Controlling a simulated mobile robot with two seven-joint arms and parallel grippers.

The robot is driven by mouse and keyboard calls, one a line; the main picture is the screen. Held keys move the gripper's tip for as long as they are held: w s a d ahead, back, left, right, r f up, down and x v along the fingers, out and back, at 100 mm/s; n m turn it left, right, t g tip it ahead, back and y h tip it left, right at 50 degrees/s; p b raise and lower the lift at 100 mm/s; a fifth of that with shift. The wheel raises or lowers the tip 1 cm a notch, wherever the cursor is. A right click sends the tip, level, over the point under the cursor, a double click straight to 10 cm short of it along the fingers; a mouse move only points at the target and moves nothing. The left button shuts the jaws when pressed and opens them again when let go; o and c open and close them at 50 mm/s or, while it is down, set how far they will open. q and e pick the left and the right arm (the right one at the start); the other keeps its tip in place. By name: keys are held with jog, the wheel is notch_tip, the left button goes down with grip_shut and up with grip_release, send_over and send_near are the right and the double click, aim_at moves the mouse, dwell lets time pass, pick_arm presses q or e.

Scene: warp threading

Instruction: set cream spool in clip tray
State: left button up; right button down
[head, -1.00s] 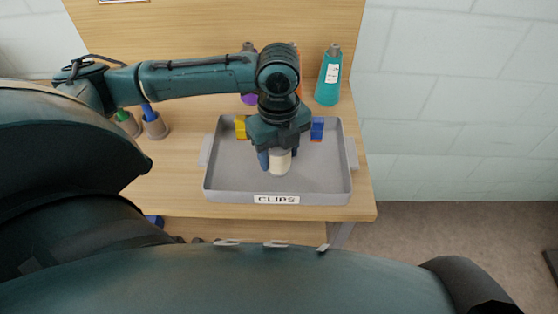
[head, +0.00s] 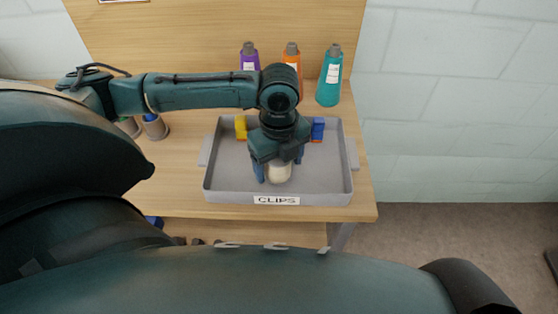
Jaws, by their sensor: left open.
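The cream spool (head: 279,173) is inside the grey tray labelled CLIPS (head: 330,186), near the middle of its front half. Its upper part is hidden by my left gripper. My left gripper (head: 279,176) points down over the spool with its fingers apart, one on each side of it. I cannot tell whether the fingers touch it. My right gripper does not show.
A yellow clip (head: 240,127) and a blue clip (head: 317,129) lie at the tray's back. Purple (head: 249,57), orange (head: 291,54) and teal (head: 329,78) bottles stand behind it. Holders (head: 155,128) stand left. The tray's right side is clear.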

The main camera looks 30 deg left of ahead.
pick_arm(q)
notch_tip(320, 180, up, 11)
jog(key=shift+r+p, duration=0.2)
jog(key=shift+p, duration=0.75)
jog(key=shift+r, duration=0.5)
